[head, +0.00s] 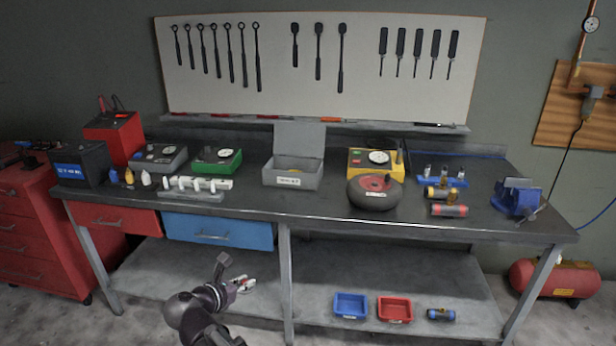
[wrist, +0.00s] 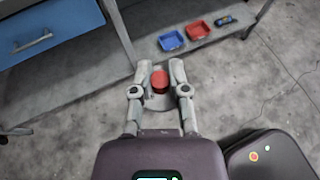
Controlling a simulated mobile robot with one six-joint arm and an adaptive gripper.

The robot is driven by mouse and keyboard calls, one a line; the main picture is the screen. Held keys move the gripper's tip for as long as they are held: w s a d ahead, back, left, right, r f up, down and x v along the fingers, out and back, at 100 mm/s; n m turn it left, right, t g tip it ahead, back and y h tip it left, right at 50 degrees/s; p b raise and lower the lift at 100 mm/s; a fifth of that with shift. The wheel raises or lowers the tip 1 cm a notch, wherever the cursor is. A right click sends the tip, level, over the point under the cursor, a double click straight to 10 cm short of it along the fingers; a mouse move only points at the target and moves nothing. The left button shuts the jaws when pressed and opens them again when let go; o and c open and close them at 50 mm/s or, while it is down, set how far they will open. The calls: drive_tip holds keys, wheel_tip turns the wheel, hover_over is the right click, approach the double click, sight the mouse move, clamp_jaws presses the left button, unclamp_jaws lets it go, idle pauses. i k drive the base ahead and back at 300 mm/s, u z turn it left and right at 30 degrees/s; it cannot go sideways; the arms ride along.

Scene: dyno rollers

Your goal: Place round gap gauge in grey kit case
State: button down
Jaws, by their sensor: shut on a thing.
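The grey kit case (head: 290,179) stands on the workbench with its lid up. My gripper (head: 243,285) is low in front of the bench, below the height of the bench top and apart from the case. In the wrist view, my gripper (wrist: 160,66) is shut on a small round piece with a red top and a pale grey lower part, which appears to be the round gap gauge (wrist: 160,82). The fingers cover its sides. The kit case is not in the wrist view.
Near the case on the bench (head: 330,220) are a green box (head: 217,160), a yellow tester (head: 375,162) and a dark round roller (head: 374,192). A blue drawer (head: 220,231) lies under the bench top. Blue (head: 350,305) and red (head: 395,309) bins sit on the lower shelf.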

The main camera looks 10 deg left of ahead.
sight(291, 182)
drive_tip(key=z, duration=0.25)
drive_tip(key=i, duration=1.75)
drive_tip(key=u, duration=0.4)
